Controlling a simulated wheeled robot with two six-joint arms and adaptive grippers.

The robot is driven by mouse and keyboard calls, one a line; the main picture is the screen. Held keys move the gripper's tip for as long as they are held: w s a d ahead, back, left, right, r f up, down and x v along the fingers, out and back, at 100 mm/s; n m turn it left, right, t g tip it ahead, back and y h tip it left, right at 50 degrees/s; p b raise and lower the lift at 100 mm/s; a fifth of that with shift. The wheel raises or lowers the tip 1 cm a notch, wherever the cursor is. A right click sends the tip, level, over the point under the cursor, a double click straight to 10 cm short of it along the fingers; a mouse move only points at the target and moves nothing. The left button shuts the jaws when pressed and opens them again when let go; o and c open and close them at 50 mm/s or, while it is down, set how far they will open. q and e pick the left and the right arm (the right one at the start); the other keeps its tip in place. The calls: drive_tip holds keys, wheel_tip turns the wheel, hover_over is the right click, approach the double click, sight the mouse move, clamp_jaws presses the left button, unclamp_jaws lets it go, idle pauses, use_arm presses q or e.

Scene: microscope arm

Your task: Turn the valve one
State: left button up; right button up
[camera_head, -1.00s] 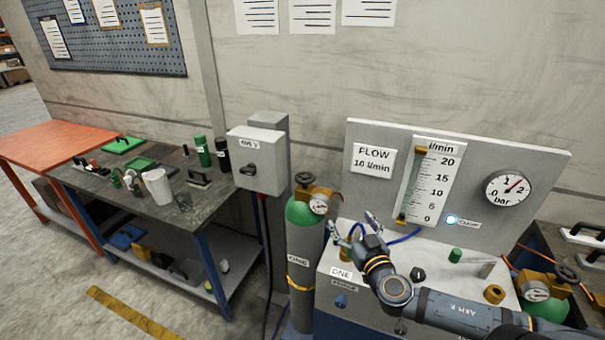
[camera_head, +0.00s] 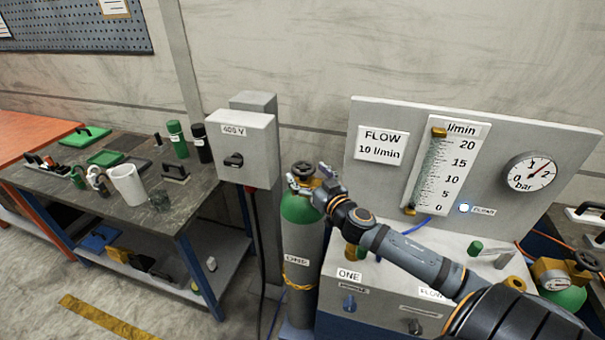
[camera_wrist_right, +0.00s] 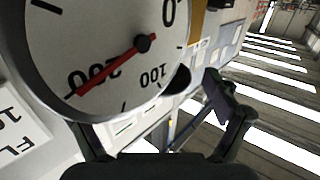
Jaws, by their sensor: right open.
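The bottle marked ONE (camera_head: 300,235) is a grey gas cylinder with a green shoulder, standing upright left of the flow bench. Its dark handwheel valve (camera_head: 303,169) is on top. My right gripper (camera_head: 308,179) is open, close in front of and just below the handwheel; contact cannot be told. In the right wrist view, the spread fingers of my gripper (camera_wrist_right: 165,125) frame a large round gauge (camera_wrist_right: 100,50) with a red needle near 200. The handwheel is not clearly visible there. My gripper largely hides the bottle's gauge in the head view. My left gripper is out of view.
A grey 400 V switch box (camera_head: 242,148) stands close left of the bottle. The flow bench (camera_head: 455,248) has a flow tube (camera_head: 445,170) and a bar dial (camera_head: 531,172). A second green bottle (camera_head: 568,298) is at right. A cluttered workbench (camera_head: 140,215) is at left.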

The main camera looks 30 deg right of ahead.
drive_tip(key=shift+w+d+r+p, duration=0.1)
drive_tip(key=shift+w+r+p, duration=0.15)
drive_tip(key=shift+w+p, duration=0.2)
drive_tip(key=shift+r, duration=0.1)
drive_tip(key=shift+w+f, duration=0.2)
drive_tip(key=shift+w, duration=0.4)
drive_tip(key=shift+c, duration=0.7)
drive_tip(key=c, duration=1)
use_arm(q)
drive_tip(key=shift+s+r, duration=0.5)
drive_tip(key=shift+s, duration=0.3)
